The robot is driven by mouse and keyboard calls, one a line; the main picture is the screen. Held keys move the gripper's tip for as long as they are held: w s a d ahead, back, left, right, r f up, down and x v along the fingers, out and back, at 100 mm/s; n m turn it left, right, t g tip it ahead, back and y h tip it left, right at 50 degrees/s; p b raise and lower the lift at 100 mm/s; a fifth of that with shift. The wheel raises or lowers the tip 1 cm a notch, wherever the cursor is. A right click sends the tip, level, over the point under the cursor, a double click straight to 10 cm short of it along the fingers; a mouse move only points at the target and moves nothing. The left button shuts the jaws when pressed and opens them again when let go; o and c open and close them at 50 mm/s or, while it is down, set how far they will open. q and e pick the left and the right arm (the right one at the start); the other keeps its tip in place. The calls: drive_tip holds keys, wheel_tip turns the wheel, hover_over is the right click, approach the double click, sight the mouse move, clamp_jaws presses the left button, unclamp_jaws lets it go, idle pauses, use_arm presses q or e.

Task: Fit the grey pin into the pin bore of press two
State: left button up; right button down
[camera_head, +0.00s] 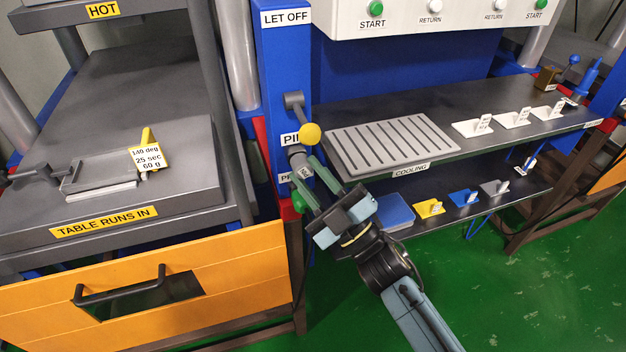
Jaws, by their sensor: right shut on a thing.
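My right gripper (311,180) is at the front of the blue press column (275,75), below its PIN label (289,139). It is shut on the grey pin (299,157), whose grey end points up and away from me toward the column. A small tag shows on the pin between the fingers. The pin bore is not visible; the pin, fingers and a yellow knob cover that part of the column. I cannot tell whether the pin's end touches the column. My left gripper is not in view.
A lever with a yellow knob (309,134) hangs just above the pin. The dark shelf (480,95) at right bears a slotted cooling rack (392,142) and white tagged pieces. A lower shelf holds coloured pieces. The press table (110,205) and orange guard (230,270) stand at left.

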drive_tip(key=shift+w, duration=0.1)
drive_tip(key=c, duration=1.1)
unclamp_jaws()
drive_tip(key=shift+o, duration=0.2)
drive_tip(key=v, duration=1.3)
drive_tip(key=shift+d, duration=0.1)
